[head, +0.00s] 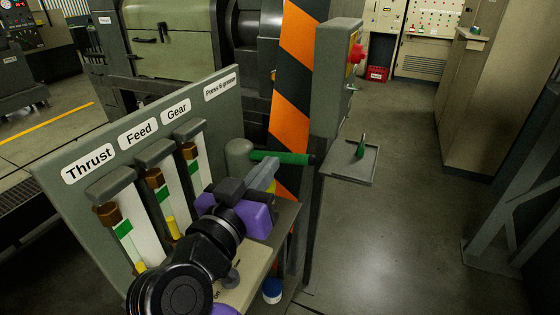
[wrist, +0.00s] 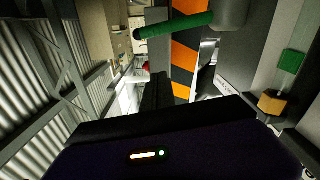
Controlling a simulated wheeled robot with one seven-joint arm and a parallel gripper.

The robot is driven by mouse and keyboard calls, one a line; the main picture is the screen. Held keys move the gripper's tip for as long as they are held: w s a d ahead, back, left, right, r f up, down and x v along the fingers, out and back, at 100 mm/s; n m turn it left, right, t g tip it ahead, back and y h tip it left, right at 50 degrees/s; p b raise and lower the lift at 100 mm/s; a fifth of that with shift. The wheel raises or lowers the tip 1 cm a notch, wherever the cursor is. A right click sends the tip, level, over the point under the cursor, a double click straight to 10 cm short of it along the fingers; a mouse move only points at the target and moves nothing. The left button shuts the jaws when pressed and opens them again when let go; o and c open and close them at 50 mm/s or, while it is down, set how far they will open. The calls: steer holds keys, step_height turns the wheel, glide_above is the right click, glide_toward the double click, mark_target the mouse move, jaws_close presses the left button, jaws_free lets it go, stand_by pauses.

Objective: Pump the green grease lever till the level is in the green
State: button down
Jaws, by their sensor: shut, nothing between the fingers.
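The green grease lever (head: 285,157) sticks out to the right, roughly level, from a grey cylinder (head: 239,158) at the panel's right end. It also crosses the top of the wrist view (wrist: 178,25). My gripper (head: 271,165) is shut and empty, its fingertips just below and in front of the lever in the head view; I cannot tell whether they touch it. The shut fingers (wrist: 157,88) point below the lever in the wrist view. The Thrust gauge (head: 124,229) and Feed gauge (head: 163,195) have green bands, with yellow showing below them. My arm hides the Gear gauge's lower part.
The labelled grey panel (head: 80,205) stands left of my arm. An orange-black striped post (head: 297,65) and a grey box with a red button (head: 357,53) stand behind the lever. Floor farther right is clear.

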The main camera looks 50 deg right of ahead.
steer(key=p, duration=0.3)
glide_above(296, 160)
steer(key=a, duration=0.3)
steer(key=f, duration=0.2)
steer(key=d+f, duration=0.1)
steer(key=shift+s+f, duration=0.2)
steer(key=shift+f, duration=0.15)
step_height(296, 160, down, 2)
steer(key=m+b, duration=0.1)
steer(key=b, duration=0.2)
steer(key=shift+s+d, duration=0.1)
steer(key=shift+s, duration=0.05)
steer(key=f+m+b, duration=0.2)
steer(key=b, duration=0.5)
steer(key=f+m+b, duration=0.2)
steer(key=f+b, duration=0.1)
steer(key=b, duration=0.3)
steer(key=shift+s+f+b, duration=0.2)
steer(key=shift+f+b, duration=0.15)
steer(key=shift+b, duration=0.05)
steer(key=shift+f, duration=0.1)
